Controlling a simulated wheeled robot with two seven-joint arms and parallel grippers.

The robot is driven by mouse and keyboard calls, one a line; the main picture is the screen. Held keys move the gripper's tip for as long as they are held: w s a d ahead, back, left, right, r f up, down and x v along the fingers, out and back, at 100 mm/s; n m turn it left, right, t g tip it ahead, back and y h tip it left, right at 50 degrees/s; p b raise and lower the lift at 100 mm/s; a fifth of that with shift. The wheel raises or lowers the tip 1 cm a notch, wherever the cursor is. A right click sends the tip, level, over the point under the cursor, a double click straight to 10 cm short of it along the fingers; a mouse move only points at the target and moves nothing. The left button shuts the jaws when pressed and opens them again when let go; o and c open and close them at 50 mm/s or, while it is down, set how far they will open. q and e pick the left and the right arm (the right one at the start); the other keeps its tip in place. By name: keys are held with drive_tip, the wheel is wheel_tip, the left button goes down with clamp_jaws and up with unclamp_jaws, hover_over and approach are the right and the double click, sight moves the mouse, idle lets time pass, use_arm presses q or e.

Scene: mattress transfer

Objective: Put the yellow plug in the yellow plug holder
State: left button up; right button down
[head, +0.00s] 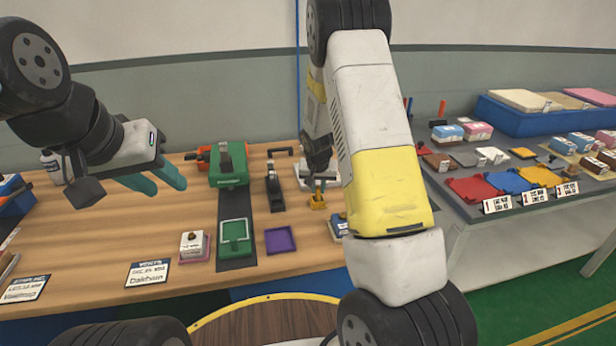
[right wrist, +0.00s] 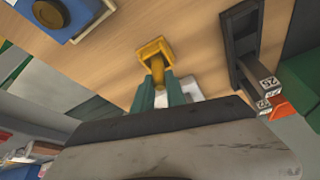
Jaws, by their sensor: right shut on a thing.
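The yellow plug holder (head: 318,203) is a small yellow square piece on the wooden table, right of centre in the head view. It also shows in the right wrist view (right wrist: 146,51), just past my fingertips. My right gripper (head: 318,181) points down over the holder. In the right wrist view its teal fingers (right wrist: 158,82) are shut on the yellow plug (right wrist: 157,75). The plug's far end overlaps the holder; I cannot tell how deep it sits. My left gripper (head: 158,184) is open and empty above the table's left part.
A black clamp (head: 274,188), a green device (head: 228,170), a green tray (head: 235,246) and a purple tray (head: 281,239) stand left of the holder. A blue block (head: 340,226) is close in front of it. A grey side table (head: 460,210) stands right.

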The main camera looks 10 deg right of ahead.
drive_tip(key=shift+f, duration=0.15)
drive_tip(key=c, duration=1.4)
unclamp_jaws()
drive_tip(key=shift+o, duration=0.2)
drive_tip(key=s+a+r+n+t+y, duration=0.1)
drive_tip(key=s+r, duration=0.9)
drive_tip(key=r, duration=0.3)
drive_tip(key=s+a+r+y, duration=0.1)
drive_tip(key=s+a+r, duration=0.1)
drive_tip(key=s+r, duration=0.9)
drive_tip(key=s+a+r+n, duration=0.1)
drive_tip(key=s+r, duration=0.2)
drive_tip(key=s, duration=0.3)
drive_tip(key=s+r+n+t+y, duration=0.1)
drive_tip(key=s+r, duration=0.2)
drive_tip(key=s, duration=0.3)
drive_tip(key=shift+s+a+n, duration=0.15)
drive_tip(key=shift+a+n, duration=0.25)
